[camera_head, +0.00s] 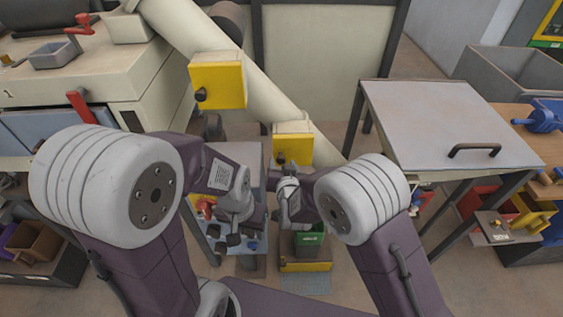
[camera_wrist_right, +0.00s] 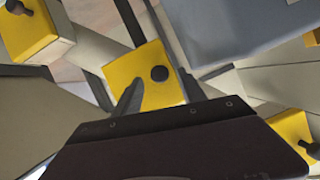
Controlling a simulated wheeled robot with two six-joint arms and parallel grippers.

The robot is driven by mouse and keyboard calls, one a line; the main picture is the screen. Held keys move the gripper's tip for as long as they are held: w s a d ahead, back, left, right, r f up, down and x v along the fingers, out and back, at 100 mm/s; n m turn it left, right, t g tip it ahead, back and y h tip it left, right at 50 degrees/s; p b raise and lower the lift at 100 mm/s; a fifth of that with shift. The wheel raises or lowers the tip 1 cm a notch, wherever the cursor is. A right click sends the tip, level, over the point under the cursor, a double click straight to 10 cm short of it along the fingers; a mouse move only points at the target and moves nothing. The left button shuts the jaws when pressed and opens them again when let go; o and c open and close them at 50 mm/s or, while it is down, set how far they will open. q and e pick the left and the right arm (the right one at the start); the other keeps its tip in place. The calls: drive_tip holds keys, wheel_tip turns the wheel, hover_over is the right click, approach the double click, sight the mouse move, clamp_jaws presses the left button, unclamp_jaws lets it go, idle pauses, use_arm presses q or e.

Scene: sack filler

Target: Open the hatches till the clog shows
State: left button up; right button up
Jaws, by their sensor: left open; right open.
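A cream pipe (camera_head: 262,92) slopes down from upper left to lower right. It carries an upper yellow hatch (camera_head: 218,82) and a lower yellow hatch (camera_head: 293,136), each with a black knob; both look closed. No clog is visible. My right gripper (camera_head: 278,180) is open and empty, just below the lower hatch; I cannot tell whether it touches the knob. The right wrist view shows a yellow hatch with a round black knob (camera_wrist_right: 146,74) ahead of the fingers, and further yellow hatches at left (camera_wrist_right: 28,35) and right (camera_wrist_right: 290,128). My left gripper (camera_head: 233,240) is open, lower and left, above a grey stand.
A grey-topped table with a black handle (camera_head: 475,149) is at the right, a cream machine (camera_head: 120,75) at the left. My arms hide part of the middle.

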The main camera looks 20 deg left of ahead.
drive_tip(key=shift+x, duration=1.1)
clamp_jaws()
idle(0.6)
